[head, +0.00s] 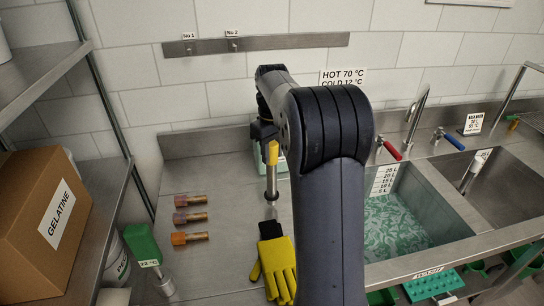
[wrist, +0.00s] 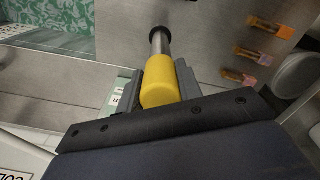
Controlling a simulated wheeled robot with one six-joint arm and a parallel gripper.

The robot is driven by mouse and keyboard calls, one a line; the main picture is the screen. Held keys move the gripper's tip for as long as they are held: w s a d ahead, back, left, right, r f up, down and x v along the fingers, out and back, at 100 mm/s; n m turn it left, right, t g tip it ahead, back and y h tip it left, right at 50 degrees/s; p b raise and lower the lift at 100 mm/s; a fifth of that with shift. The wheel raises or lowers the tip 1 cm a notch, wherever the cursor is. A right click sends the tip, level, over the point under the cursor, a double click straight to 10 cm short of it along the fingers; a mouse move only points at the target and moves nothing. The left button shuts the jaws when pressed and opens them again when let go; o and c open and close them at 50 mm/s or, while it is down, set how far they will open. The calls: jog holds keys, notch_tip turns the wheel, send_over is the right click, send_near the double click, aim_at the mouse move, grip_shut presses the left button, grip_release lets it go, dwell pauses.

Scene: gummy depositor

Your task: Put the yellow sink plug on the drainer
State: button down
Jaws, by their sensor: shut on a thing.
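The yellow sink plug (head: 272,178) has a yellow grip, a metal stem and a dark foot. It hangs upright from my gripper (head: 266,138), left of the wash sink. In the wrist view my gripper (wrist: 159,82) has its jaws on both sides of the plug's yellow grip (wrist: 158,85), with the stem pointing away from the jaws. I cannot tell whether the foot touches the counter. A ribbed surface (head: 537,122) at the far right edge may be the drainer; it is cut off by the frame.
Yellow and black gloves (head: 274,262) lie on the counter just in front of the plug. A sink (head: 400,225) with green patterned contents is to the right, partly behind my arm. Several brown-and-coloured pieces (head: 190,218) and a green-handled tool (head: 145,245) are at left, near the gelatine box (head: 45,225).

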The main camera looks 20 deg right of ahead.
jog(key=shift+f, duration=0.8)
jog(key=c, duration=1)
grip_release()
jog(key=shift+f, duration=0.1)
jog(key=shift+o, duration=0.2)
notch_tip(320, 180, up, 12)
jog(key=shift+r, duration=0.15)
